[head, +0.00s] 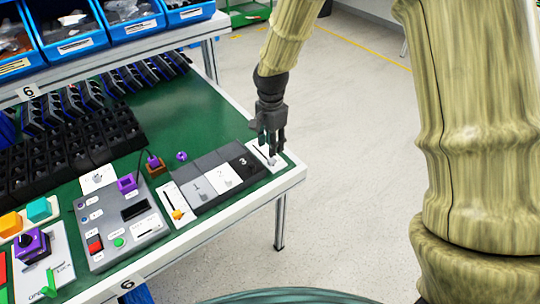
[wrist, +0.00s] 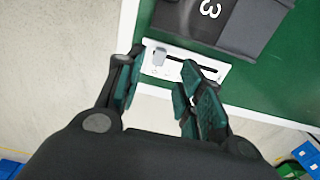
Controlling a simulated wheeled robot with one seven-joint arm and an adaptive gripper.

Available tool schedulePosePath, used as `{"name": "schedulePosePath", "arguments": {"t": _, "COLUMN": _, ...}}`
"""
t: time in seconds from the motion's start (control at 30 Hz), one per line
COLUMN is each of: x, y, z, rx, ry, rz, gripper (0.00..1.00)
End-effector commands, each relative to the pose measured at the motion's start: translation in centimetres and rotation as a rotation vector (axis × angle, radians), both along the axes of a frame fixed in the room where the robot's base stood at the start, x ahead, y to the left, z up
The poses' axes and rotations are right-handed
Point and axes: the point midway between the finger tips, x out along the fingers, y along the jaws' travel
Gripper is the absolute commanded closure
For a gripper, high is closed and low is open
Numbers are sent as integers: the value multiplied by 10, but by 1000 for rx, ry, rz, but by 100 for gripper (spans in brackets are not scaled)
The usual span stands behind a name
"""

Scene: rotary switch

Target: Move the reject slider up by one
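A white slider panel (wrist: 215,71) with a dark straight slot lies by the table edge, beside a block marked 3. Its grey knob (wrist: 160,56) sits near the slot's left end in the wrist view. My gripper (wrist: 161,68) is open, with one finger on either side of the knob in that view; I cannot tell whether either touches it. In the head view my gripper (head: 271,148) points down over this panel (head: 276,163) and hides much of it. A second slider with an orange knob (head: 178,214) stands left of the numbered blocks. I cannot read which slider is labelled reject.
Grey and black numbered blocks (head: 226,178) lie between the two sliders. A grey control box (head: 122,225) with buttons is further left. Black racks (head: 62,150) and blue bins (head: 70,32) are behind. Green tabletop (head: 190,108) is clear behind the blocks.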

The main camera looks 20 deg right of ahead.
Motion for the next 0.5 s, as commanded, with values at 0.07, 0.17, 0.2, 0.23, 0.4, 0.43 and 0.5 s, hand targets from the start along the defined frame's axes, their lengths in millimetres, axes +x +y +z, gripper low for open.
{"name": "schedulePosePath", "arguments": {"t": 0.07, "x": -1, "y": 0, "z": -12, "rx": 0, "ry": 3, "rz": 2, "gripper": 62}}
{"name": "schedulePosePath", "arguments": {"t": 0.17, "x": 0, "y": 1, "z": -25, "rx": 0, "ry": 2, "rz": 1, "gripper": 62}}
{"name": "schedulePosePath", "arguments": {"t": 0.2, "x": 0, "y": 1, "z": -31, "rx": 0, "ry": 2, "rz": 2, "gripper": 62}}
{"name": "schedulePosePath", "arguments": {"t": 0.23, "x": 0, "y": 1, "z": -34, "rx": 0, "ry": 2, "rz": 3, "gripper": 62}}
{"name": "schedulePosePath", "arguments": {"t": 0.4, "x": 0, "y": 1, "z": -53, "rx": 0, "ry": 1, "rz": 3, "gripper": 62}}
{"name": "schedulePosePath", "arguments": {"t": 0.43, "x": 0, "y": 1, "z": -56, "rx": 0, "ry": 1, "rz": 4, "gripper": 62}}
{"name": "schedulePosePath", "arguments": {"t": 0.5, "x": 1, "y": 1, "z": -61, "rx": 0, "ry": 0, "rz": 4, "gripper": 62}}
